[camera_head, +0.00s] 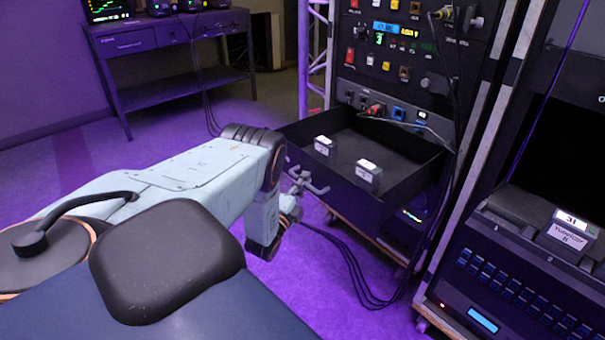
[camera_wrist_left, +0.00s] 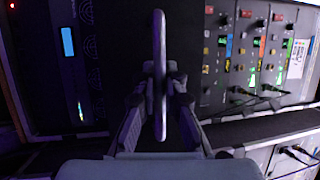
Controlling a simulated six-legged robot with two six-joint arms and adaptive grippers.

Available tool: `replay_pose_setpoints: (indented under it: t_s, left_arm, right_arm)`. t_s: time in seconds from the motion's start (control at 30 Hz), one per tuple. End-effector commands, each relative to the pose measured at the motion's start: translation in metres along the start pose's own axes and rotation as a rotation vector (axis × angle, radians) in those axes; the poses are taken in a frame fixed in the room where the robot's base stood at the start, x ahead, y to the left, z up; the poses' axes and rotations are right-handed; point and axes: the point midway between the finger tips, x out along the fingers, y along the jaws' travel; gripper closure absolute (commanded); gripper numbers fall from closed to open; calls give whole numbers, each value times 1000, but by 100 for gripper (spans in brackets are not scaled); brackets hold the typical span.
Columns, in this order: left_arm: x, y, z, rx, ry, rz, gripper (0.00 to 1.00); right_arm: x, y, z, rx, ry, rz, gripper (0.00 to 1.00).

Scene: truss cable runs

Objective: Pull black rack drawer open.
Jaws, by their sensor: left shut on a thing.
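The black rack drawer (camera_head: 352,198) stands pulled out from the rack, open at the top, in the head view. Two small labelled boxes, one (camera_head: 324,147) further left and one (camera_head: 368,176) nearer the front, sit inside it. My left gripper (camera_head: 299,187) is at the drawer's front, at the grey handle (camera_head: 318,188). In the left wrist view the handle (camera_wrist_left: 160,40) is an upright bar between the fingers of my left gripper (camera_wrist_left: 160,78), which are shut on it. My right gripper is in neither view.
The rack (camera_head: 400,80) with switches and cables rises behind the drawer. Black cables (camera_head: 350,262) hang below it to the purple floor. Another rack unit (camera_head: 520,280) stands at the right. A bench (camera_head: 170,40) stands at the back left, with clear floor before it.

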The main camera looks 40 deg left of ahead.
Motion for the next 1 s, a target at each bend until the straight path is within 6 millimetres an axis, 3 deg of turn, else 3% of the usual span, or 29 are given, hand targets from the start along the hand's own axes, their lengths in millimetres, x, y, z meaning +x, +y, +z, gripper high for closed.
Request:
replay_pose_setpoints:
  t_s: [0.43, 0.47, 0.57, 0.83, 1.0]
  left_arm:
    - [2, -1, -1, 0, 1, -4, 100]
    - [2, -1, -1, 0, 1, -4, 89]
    - [1, -1, -1, 0, 1, -4, 80]
    - [0, -1, 0, 0, 0, -3, 80]
    - [-13, 0, 1, 0, -1, 0, 80]
  right_arm:
    - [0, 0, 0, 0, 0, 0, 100]
    - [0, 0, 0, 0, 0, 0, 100]
    - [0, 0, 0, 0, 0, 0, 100]
    - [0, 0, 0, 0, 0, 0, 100]
    - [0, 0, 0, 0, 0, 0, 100]
